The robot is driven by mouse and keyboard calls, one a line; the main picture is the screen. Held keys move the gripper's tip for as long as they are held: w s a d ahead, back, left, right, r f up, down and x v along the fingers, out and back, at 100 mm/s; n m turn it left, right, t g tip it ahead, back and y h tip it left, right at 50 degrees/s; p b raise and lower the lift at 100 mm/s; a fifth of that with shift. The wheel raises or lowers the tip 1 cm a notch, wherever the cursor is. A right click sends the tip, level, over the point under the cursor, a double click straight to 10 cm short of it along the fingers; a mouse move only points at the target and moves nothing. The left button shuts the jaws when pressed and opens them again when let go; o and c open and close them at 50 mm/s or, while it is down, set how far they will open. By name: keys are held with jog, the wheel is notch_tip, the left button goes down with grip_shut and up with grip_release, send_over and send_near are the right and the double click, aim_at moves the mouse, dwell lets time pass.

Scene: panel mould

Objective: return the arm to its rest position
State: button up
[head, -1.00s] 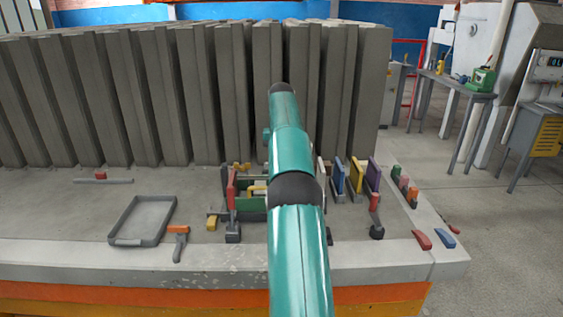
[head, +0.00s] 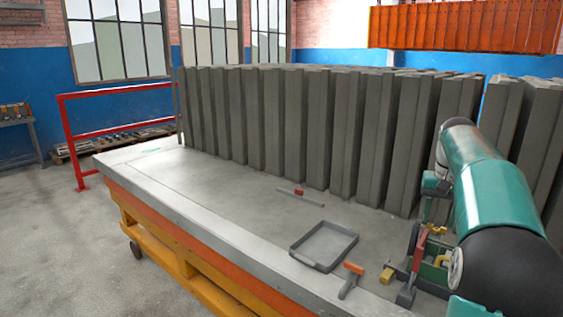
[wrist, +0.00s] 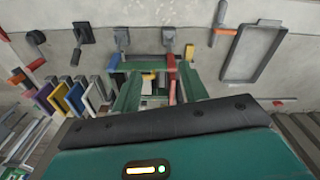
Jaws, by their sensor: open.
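My teal arm reaches over the right end of the casting table in the head view, with its dark joint close to the camera. In the wrist view my gripper (wrist: 158,84) shows two green fingers spread apart, with nothing clearly held between them. Beyond the fingers lies a green frame (wrist: 148,66) with red and yellow parts. In the head view this cluster of parts, with a red clamp (head: 418,257), is partly hidden by my arm. I cannot tell from these views whether the fingers touch the frame.
The table (head: 180,190) holds an empty grey tray (head: 291,254), an orange-handled tool (head: 351,279) and a bar with a red piece (head: 299,194). Tall grey panels (head: 330,130) stand along its back. A red railing (head: 67,140) stands left. Floor (head: 75,245) is clear at front left.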

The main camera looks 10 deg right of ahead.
jog(key=s+a+r+n+t, duration=0.15)
jog(key=s+a, duration=0.25)
jog(key=a, duration=0.6)
jog(key=s+a+r+n+t, duration=0.15)
jog(key=s+a, duration=0.25)
jog(key=a, duration=0.6)
jog(key=s+a+f+n+t, duration=0.1)
jog(key=s+a+f+n, duration=0.1)
jog(key=s+a+f, duration=0.3)
jog(key=s+a+f+n+t, duration=0.1)
jog(key=s+a+f+n, duration=0.1)
jog(key=s+a+f, duration=0.4)
jog(key=s+a, duration=0.2)
jog(key=s, duration=0.2)
jog(key=shift+s+a, duration=0.3)
